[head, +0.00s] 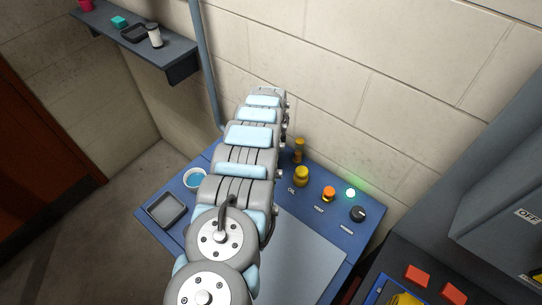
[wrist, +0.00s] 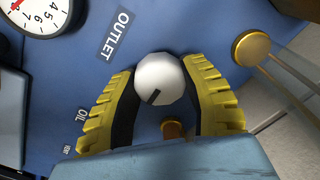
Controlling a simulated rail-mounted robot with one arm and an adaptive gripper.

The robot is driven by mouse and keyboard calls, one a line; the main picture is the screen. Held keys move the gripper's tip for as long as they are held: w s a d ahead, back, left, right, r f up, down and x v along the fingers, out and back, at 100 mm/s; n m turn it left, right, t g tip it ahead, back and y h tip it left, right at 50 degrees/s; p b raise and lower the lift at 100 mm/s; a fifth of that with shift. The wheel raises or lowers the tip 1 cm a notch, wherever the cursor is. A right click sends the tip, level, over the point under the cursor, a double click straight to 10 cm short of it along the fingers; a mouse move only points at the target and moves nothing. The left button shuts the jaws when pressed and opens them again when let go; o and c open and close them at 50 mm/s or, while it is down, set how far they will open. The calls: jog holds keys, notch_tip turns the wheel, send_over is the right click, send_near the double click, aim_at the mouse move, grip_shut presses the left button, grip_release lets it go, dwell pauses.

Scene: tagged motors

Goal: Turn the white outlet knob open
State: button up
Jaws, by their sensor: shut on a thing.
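The white outlet knob (wrist: 160,79) is in the middle of the wrist view, on a blue panel (wrist: 177,25) next to a dark OUTLET label (wrist: 116,35). A short dark mark on its face points toward the lower left. My gripper (wrist: 158,80) has its two yellow, ridged fingers on either side of the knob and is shut on it. The head view shows my arm reaching toward the wall, but the gripper and the white knob are hidden there.
A dial gauge (wrist: 40,14) is at the upper left of the wrist view, and a brass cap (wrist: 251,47) is at the right. In the head view, a blue bench holds a grey tray (head: 167,210), an orange button (head: 328,193), a black knob (head: 358,213) and a lit green lamp (head: 350,193).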

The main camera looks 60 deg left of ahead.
jog(key=shift+f+m, duration=0.1)
jog(key=shift+m, duration=0.4)
jog(key=o, duration=1.3)
jog(key=shift+c, duration=0.2)
jog(key=shift+a+r, duration=0.1)
jog(key=shift+r, duration=0.6)
notch_tip(320, 180, up, 11)
jog(key=shift+f, duration=0.15)
